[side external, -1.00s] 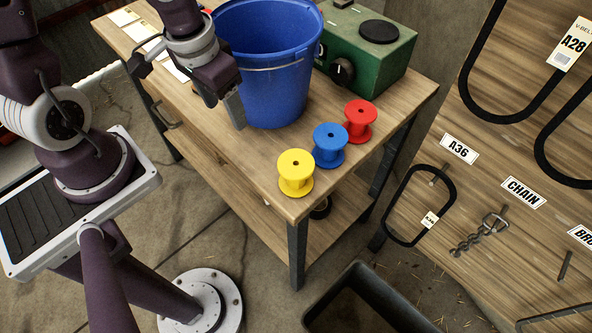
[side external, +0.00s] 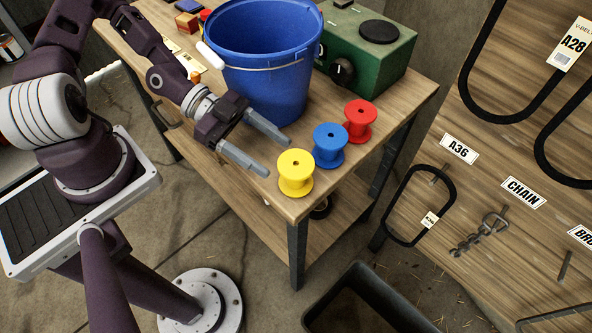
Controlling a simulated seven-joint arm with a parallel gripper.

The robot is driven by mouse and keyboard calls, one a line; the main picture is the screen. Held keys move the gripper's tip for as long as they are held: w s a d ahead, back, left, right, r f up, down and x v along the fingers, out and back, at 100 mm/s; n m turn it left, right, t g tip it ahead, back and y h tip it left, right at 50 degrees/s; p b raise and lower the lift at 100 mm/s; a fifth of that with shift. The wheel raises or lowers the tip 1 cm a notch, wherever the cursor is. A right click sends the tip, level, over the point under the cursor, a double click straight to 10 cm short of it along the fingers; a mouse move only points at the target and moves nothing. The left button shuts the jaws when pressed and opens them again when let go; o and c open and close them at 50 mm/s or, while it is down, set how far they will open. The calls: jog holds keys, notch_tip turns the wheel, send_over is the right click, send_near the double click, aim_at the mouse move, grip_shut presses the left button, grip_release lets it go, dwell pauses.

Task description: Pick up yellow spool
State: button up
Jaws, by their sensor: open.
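The yellow spool (side external: 295,174) stands upright near the front corner of the wooden workbench. My gripper (side external: 277,156) is open and points toward it from the left. One fingertip is near the spool's left side and the other is behind it, close to the blue spool. Nothing is between the fingers that I can see. I cannot tell whether a fingertip touches the spool. The blue spool (side external: 330,146) and the red spool (side external: 360,121) stand in a row behind it to the right.
A large blue bucket (side external: 268,80) stands right behind my gripper. A green box (side external: 365,55) with a black knob is at the back right. The bench's front edge (side external: 250,190) runs close by the yellow spool. A black bin (side external: 370,305) is on the floor below.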

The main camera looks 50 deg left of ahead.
aim_at(296, 172)
jog(key=x, duration=0.6)
jog(key=shift+w+d+f, duration=0.1)
jog(key=shift+d+f, duration=0.15)
jog(key=shift+d, duration=0.05)
grip_shut()
